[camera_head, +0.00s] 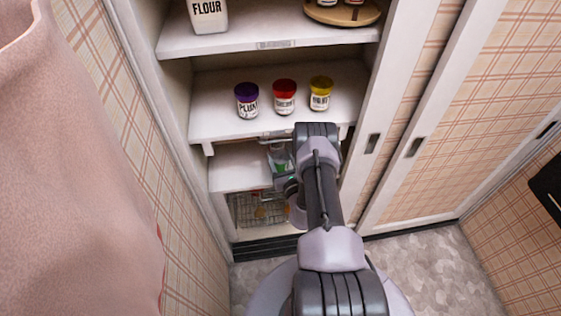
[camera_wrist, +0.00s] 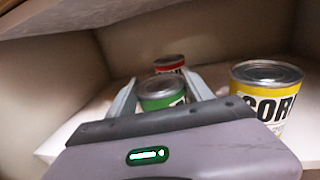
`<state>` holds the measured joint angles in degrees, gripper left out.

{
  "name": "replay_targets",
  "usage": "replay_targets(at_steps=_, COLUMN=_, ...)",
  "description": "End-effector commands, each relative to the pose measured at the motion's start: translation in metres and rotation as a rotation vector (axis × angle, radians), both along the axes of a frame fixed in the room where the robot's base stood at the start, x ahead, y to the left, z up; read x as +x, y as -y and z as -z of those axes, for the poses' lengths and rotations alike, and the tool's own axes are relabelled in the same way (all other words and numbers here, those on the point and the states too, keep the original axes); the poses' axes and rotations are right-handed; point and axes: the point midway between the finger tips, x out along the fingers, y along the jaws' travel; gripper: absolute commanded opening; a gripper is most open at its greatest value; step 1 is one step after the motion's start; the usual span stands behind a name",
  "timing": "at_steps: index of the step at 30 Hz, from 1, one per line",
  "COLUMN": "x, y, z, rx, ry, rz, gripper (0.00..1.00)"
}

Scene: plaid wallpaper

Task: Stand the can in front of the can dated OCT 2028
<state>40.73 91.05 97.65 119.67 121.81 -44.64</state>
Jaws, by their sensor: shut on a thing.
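My gripper (camera_wrist: 160,82) is shut on a green-labelled can (camera_wrist: 162,93), with one finger on each side of it. Only its metal lid and upper label show; my gripper body hides the rest, so I cannot tell whether its base touches the shelf. A red-labelled can (camera_wrist: 169,64) stands behind it, deeper in the compartment. A yellow can marked CORN (camera_wrist: 268,95) stands to the right, apart from my gripper. No date is readable on any can. In the head view my gripper (camera_head: 281,163) is inside the lower shelf compartment, partly hidden by my arm.
The lower shelf (camera_head: 235,167) is bare at the left. The shelf above (camera_head: 215,118) holds a purple-lidded jar (camera_head: 247,99), a red-lidded jar (camera_head: 284,97) and a yellow-lidded jar (camera_head: 320,93). A wire basket (camera_head: 258,209) sits below. Sliding doors (camera_head: 400,130) bound the right.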

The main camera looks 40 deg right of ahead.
Motion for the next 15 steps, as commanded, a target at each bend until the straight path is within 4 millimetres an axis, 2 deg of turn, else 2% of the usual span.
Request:
replay_targets(at_steps=7, x=-0.0004, y=0.0001, z=-0.0002, rx=0.0, ry=0.0, rz=0.0, gripper=0.0)
replay_targets(at_steps=8, x=-0.0006, y=-0.0001, z=0.0007, rx=0.0, ry=-0.001, rz=0.0, gripper=0.61)
replay_targets(at_steps=11, x=-0.0005, y=-0.0001, z=0.0003, rx=0.0, ry=-0.001, rz=0.0, gripper=0.81)
replay_targets(at_steps=15, x=-0.0005, y=-0.0001, z=0.0003, rx=-0.001, ry=-0.001, rz=0.0, gripper=0.81)
